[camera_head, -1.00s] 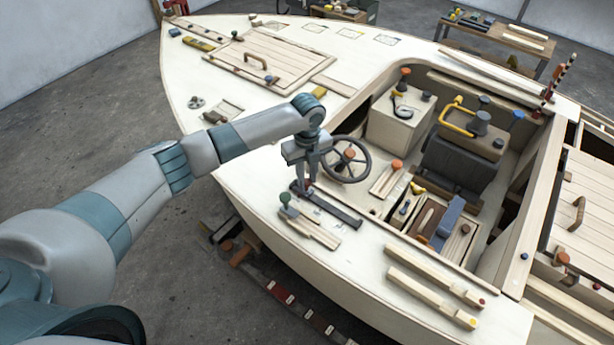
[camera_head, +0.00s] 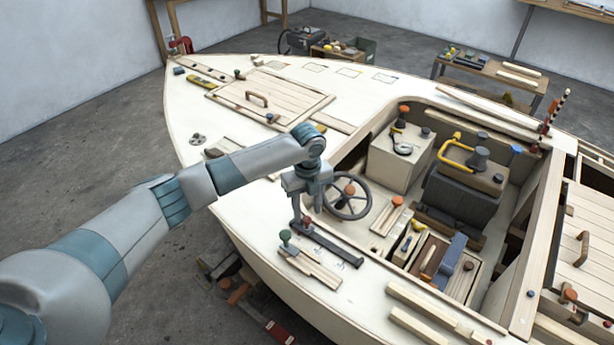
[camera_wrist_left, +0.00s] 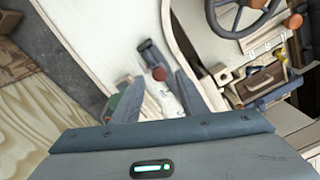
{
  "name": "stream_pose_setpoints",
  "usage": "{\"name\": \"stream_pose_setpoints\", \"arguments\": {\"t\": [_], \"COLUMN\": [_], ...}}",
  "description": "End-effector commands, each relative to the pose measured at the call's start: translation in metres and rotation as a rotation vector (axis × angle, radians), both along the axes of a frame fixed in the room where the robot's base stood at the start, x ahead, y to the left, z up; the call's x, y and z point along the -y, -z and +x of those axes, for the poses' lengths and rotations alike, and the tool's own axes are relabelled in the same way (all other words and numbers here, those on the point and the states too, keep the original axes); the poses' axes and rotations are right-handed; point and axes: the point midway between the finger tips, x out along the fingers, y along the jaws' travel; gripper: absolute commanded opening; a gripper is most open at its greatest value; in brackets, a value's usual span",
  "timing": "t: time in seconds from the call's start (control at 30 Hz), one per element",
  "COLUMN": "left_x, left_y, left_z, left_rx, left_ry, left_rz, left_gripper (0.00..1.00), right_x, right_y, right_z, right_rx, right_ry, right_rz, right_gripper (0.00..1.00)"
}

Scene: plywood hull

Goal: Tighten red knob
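A small red knob (camera_wrist_left: 159,73) sits at one end of a dark metal fitting (camera_wrist_left: 150,52) on the pale deck. In the head view the fitting shows as a long dark bar (camera_head: 332,246), and the red knob (camera_head: 308,222) is partly hidden by my gripper. I see no contact with the knob. My right gripper is not in view.
A green-topped knob (camera_head: 285,237) and wooden strips (camera_head: 310,268) lie beside the bar. A dark steering wheel (camera_head: 347,198) with an orange-red hub stands close to the right of my gripper. The open cockpit lies farther right.

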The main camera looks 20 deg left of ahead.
Motion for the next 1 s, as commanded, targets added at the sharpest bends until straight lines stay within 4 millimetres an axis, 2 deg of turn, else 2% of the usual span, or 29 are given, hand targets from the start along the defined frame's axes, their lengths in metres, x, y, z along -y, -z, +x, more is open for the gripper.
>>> {"name": "stream_pose_setpoints", "arguments": {"t": [0.17, 0.5, 0.7, 0.83, 1.0], "left_x": [0.0, 0.0, 0.0, 0.0, -0.001], "left_y": [-0.027, -0.097, -0.132, -0.146, -0.154], "left_z": [0.001, 0.001, 0.001, 0.0, 0.0], "left_rx": [0.004, 0.006, 0.006, 0.004, 0.003], "left_ry": [0.001, 0.001, 0.0, 0.0, 0.0], "left_rz": [0.0, -0.001, 0.0, 0.0, 0.0], "left_gripper": [0.39, 0.39, 0.39, 0.39, 0.39], "right_x": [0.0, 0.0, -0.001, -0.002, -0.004], "right_y": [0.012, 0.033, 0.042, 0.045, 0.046], "right_z": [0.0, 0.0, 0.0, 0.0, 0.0], "right_rx": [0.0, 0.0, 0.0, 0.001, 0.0], "right_ry": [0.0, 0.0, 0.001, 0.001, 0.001], "right_rz": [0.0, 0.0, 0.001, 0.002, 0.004], "right_gripper": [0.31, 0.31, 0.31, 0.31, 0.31]}}
